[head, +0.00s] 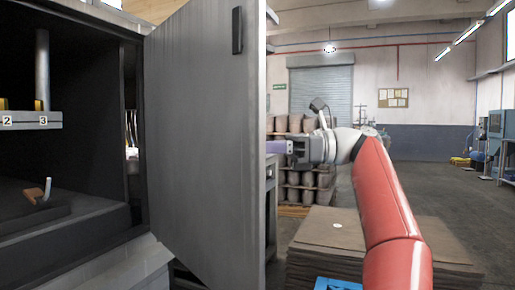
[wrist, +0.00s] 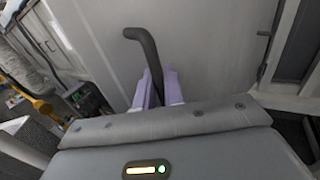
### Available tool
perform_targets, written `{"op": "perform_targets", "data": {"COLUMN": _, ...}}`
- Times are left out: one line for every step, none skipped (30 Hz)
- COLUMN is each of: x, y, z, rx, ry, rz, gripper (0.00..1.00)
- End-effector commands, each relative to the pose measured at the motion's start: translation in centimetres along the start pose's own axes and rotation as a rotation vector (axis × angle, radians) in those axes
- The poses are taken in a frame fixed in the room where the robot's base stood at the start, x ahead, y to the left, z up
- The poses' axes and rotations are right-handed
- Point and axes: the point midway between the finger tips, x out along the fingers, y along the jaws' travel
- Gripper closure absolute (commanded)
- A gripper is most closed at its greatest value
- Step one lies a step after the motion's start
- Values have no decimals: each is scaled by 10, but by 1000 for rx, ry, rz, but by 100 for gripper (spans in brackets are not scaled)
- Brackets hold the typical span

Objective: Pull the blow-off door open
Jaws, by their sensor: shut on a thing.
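The blow-off door (head: 200,130) is a tall grey panel, swung out from the dark cabinet on the left and standing ajar. In the wrist view the door's grey face (wrist: 210,50) fills the upper middle. A dark bent handle (wrist: 146,46) sticks up from between the light purple fingers of my gripper (wrist: 158,90). My gripper is shut on this handle. In the head view my gripper (head: 277,147) is at the door's right edge, and the door hides the handle there.
Stacked brown sheets (head: 335,238) lie below my arm, near shelves of pots (head: 300,185). Open floor (head: 435,180) lies to the right.

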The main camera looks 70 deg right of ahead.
Motion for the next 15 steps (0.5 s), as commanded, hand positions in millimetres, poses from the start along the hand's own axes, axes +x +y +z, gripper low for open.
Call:
{"op": "perform_targets", "data": {"x": 1, "y": 0, "z": 2, "rx": -3, "ry": -4, "rz": 0, "gripper": 100}}
{"op": "perform_targets", "data": {"x": 1, "y": 0, "z": 3, "rx": -3, "ry": -5, "rz": 0, "gripper": 100}}
{"op": "perform_targets", "data": {"x": 1, "y": 0, "z": 3, "rx": -3, "ry": -5, "rz": 0, "gripper": 100}}
{"op": "perform_targets", "data": {"x": 1, "y": 0, "z": 3, "rx": -3, "ry": -5, "rz": 0, "gripper": 100}}
{"op": "perform_targets", "data": {"x": 1, "y": 0, "z": 3, "rx": -3, "ry": -5, "rz": 0, "gripper": 100}}
{"op": "perform_targets", "data": {"x": 1, "y": 0, "z": 3, "rx": -3, "ry": -5, "rz": 0, "gripper": 100}}
{"op": "perform_targets", "data": {"x": 1, "y": 0, "z": 3, "rx": -4, "ry": -5, "rz": 0, "gripper": 100}}
{"op": "perform_targets", "data": {"x": 1, "y": 0, "z": 3, "rx": -4, "ry": -5, "rz": 0, "gripper": 100}}
{"op": "perform_targets", "data": {"x": 1, "y": 0, "z": 3, "rx": -4, "ry": -5, "rz": 0, "gripper": 100}}
{"op": "perform_targets", "data": {"x": 1, "y": 0, "z": 3, "rx": -4, "ry": -5, "rz": 0, "gripper": 88}}
{"op": "perform_targets", "data": {"x": 1, "y": 0, "z": 3, "rx": -4, "ry": -6, "rz": -1, "gripper": 84}}
{"op": "perform_targets", "data": {"x": 1, "y": 0, "z": 3, "rx": -4, "ry": -5, "rz": -1, "gripper": 79}}
{"op": "perform_targets", "data": {"x": 1, "y": 0, "z": 3, "rx": -4, "ry": -5, "rz": -1, "gripper": 75}}
{"op": "perform_targets", "data": {"x": 1, "y": 0, "z": 3, "rx": -3, "ry": -4, "rz": 0, "gripper": 74}}
{"op": "perform_targets", "data": {"x": 1, "y": 0, "z": 2, "rx": -3, "ry": -4, "rz": 0, "gripper": 74}}
